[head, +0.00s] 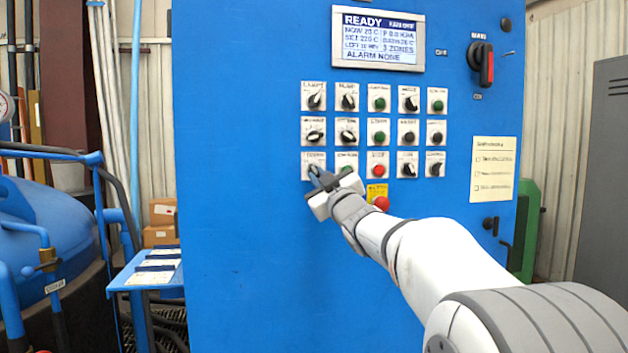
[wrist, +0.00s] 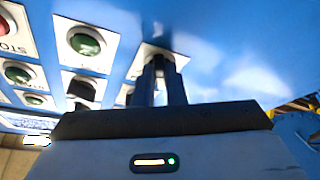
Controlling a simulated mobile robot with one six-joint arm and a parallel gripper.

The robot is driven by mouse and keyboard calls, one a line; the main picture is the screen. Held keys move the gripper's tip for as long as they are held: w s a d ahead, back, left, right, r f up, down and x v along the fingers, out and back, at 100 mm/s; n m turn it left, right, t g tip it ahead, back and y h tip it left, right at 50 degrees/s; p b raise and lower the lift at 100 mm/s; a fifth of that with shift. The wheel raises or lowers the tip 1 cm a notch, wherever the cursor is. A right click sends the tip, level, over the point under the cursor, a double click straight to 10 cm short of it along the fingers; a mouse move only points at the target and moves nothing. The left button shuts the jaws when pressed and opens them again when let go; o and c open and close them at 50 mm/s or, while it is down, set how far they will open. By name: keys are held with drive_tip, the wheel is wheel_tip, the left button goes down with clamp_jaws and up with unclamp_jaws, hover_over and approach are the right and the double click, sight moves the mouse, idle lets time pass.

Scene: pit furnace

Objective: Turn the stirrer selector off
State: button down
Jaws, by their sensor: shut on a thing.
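The bottom-left selector (head: 311,169) sits on a white plate in the lowest row of the blue panel. Its label is too small to read surely, so I cannot confirm it is the stirrer selector. My gripper (head: 316,178) reaches in from the right, with its fingertips at this knob. In the wrist view my gripper (wrist: 159,72) has its two fingers close together, shut on the dark knob in front of its white plate (wrist: 148,52). The fingers hide most of the knob, and its pointing direction cannot be told.
A green button (head: 346,168) is close to the right of my fingers, with a red button (head: 378,169) beyond. A red mushroom button (head: 381,203) is just above my wrist. The display (head: 377,38) reads READY. The panel left of the controls is bare.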

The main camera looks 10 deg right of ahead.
drive_tip(key=shift+s+r, duration=0.1)
drive_tip(key=shift+r, duration=0.25)
drive_tip(key=c, duration=1.7)
unclamp_jaws()
drive_tip(key=shift+a, duration=0.1)
drive_tip(key=shift+o, duration=1.1)
drive_tip(key=shift+f, duration=0.15)
drive_tip(key=v, duration=0.7)
drive_tip(key=shift+s+f+b, duration=0.2)
drive_tip(key=shift+s+b, duration=0.1)
